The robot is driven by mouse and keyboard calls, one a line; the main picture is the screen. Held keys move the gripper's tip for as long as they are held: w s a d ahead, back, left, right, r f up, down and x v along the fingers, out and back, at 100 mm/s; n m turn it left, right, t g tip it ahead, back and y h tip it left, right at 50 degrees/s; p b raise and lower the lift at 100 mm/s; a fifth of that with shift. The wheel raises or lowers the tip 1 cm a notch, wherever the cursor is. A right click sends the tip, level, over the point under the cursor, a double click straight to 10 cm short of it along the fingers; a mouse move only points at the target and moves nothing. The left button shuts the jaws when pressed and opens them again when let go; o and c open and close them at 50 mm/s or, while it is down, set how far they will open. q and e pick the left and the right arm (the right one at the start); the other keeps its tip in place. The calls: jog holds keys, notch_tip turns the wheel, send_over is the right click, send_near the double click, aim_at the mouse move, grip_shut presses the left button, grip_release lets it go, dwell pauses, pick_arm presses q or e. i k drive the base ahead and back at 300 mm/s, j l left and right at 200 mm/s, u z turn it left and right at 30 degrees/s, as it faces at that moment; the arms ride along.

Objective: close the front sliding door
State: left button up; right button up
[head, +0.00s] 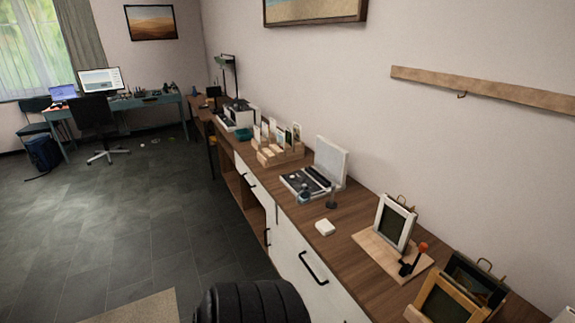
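A long wooden-topped sideboard (345,262) runs along the right wall. Its front has white panels with black handles. The nearest white front panel (290,262) has a large slanting black handle (313,268). A smaller black handle (267,237) sits further along, by the edge of an open brown compartment (240,197). A white drawer-like panel (254,182) is above that compartment. I cannot tell for sure which panel is the sliding door. The lower part of the front is cut off or hidden. Neither of my grippers is in view.
A black ribbed rounded form (252,303) at the bottom edge hides part of the floor and front; I cannot tell what it is. Picture frames, a cassette-like device (312,182) and a wooden organizer (278,153) stand on top. The grey floor (130,220) to the left is mostly clear.

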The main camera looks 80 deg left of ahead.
aim_at(320, 308)
jog(key=u, duration=2.3)
